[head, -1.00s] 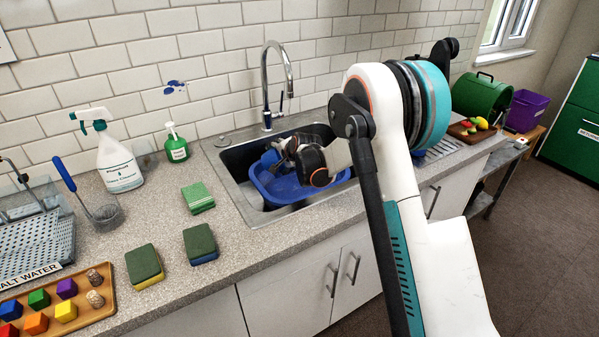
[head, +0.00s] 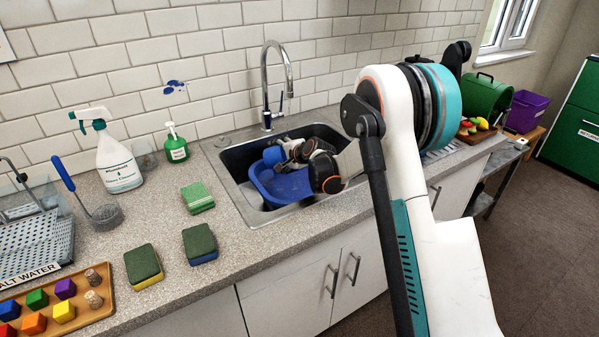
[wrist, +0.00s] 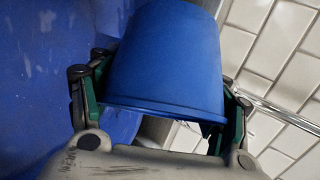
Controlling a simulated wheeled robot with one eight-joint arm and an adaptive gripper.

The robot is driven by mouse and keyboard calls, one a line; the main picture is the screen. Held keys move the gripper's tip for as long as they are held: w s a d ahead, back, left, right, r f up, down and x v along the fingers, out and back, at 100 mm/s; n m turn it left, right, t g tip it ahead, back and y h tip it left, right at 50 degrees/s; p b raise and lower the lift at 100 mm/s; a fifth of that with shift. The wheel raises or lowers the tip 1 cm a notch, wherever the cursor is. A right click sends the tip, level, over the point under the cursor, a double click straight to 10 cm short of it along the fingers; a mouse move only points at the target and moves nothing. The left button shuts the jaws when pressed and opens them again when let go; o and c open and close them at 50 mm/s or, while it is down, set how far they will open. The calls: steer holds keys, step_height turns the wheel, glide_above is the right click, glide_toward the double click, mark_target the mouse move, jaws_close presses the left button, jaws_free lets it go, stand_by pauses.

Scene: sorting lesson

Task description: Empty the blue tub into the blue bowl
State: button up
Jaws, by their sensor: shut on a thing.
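The blue bowl (head: 283,192) sits in the sink; its blue inside also fills the left of the wrist view (wrist: 35,75). My gripper (head: 288,152) is over the back left part of the bowl. In the wrist view my gripper (wrist: 160,98) has its fingers on both sides of the blue tub (wrist: 166,55) and is shut on it. The tub also shows as a small blue shape in the head view (head: 272,156), partly covered by my gripper. It looks tilted over on its side. Its contents are hidden, and I cannot see anything falling.
The chrome tap (head: 266,85) stands behind the sink (head: 230,205), close to my gripper. A green soap bottle (head: 176,148), a spray bottle (head: 117,165) and several sponges (head: 199,243) are on the counter to the left. A wooden tray (head: 100,318) of blocks lies at the front left.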

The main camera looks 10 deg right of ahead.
steer(key=shift+d, duration=0.1)
steer(key=shift+s+d+r+m+t+y+b, duration=0.2)
steer(key=shift+d+y, duration=0.1)
steer(key=shift+d, duration=0.1)
steer(key=shift+s+d+r+m+t+y+b, duration=0.1)
steer(key=shift+d+m+t+y+b, duration=0.1)
steer(key=shift+d+y, duration=0.15)
steer(key=shift+r+m+t+y+b, duration=0.1)
steer(key=shift+m+t+y+b, duration=0.25)
steer(key=shift+b, duration=0.2)
